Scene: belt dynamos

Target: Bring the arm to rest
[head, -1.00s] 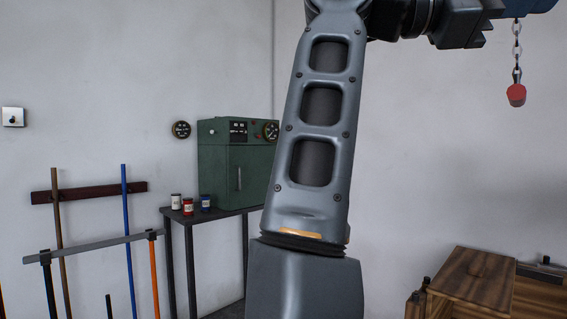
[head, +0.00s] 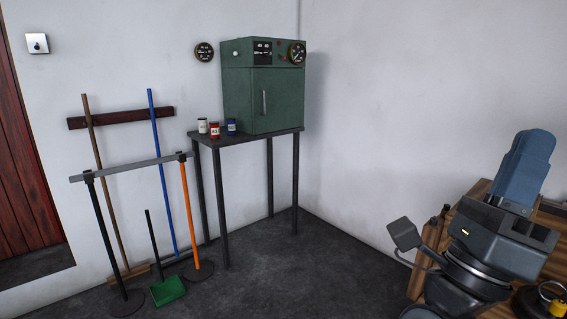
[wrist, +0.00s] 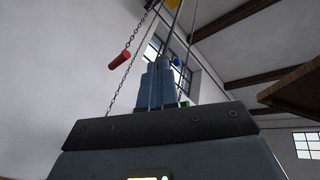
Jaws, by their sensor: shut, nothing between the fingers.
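My gripper (head: 534,142) is at the lower right of the head view, low in front of the wooden bench (head: 478,190). Its blue fingers point up and lie together with nothing between them. In the wrist view the shut fingers (wrist: 159,75) point up toward the ceiling. My arm is folded low, with only its end part in the head view.
In the wrist view a red handle (wrist: 119,61) hangs on a chain, left of the fingers. A green cabinet (head: 270,100) and several small jars stand on a dark table (head: 245,139). The middle floor is clear.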

